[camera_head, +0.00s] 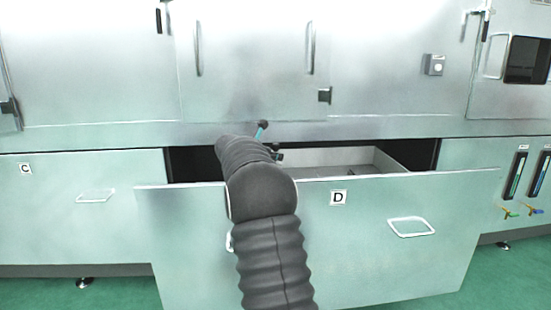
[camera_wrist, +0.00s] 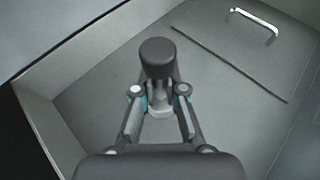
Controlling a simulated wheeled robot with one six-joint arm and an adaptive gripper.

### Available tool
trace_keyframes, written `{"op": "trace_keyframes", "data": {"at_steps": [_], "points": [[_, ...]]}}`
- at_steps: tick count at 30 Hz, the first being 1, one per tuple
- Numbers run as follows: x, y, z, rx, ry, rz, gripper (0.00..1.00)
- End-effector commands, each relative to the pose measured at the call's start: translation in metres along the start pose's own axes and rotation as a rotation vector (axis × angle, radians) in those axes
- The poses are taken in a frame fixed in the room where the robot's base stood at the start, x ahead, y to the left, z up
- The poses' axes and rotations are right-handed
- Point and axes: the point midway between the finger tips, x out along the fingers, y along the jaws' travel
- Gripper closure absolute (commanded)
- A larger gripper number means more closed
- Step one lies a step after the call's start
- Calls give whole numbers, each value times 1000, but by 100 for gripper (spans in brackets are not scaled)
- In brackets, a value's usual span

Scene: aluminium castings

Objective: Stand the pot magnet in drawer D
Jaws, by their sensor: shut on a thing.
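Drawer D (camera_head: 370,240) is pulled open, with its "D" label on the front. Its grey inner wall shows above the front panel, and its floor (camera_wrist: 225,115) shows in the wrist view. My gripper (camera_wrist: 158,90) is shut on the pot magnet (camera_wrist: 158,52), a dark, round-topped piece whose lower part is partly hidden by the fingers. The magnet is over the drawer floor; I cannot tell whether it touches it. In the head view, my arm hides the magnet and most of the gripper.
A thin dark rod or seam (camera_wrist: 228,64) and a pale metal handle (camera_wrist: 255,22) show beyond the magnet in the wrist view. The drawer side wall (camera_wrist: 50,125) is at the left. Closed drawer C (camera_head: 75,210) is left of D. Much of the visible floor is clear.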

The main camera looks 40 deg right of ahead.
Motion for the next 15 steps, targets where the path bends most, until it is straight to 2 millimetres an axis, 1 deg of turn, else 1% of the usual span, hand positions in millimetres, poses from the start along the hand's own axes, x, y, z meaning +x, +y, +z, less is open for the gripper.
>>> {"op": "trace_keyframes", "data": {"at_steps": [15], "points": [[4, 0, -10, 1, 0, 0, 100]]}}
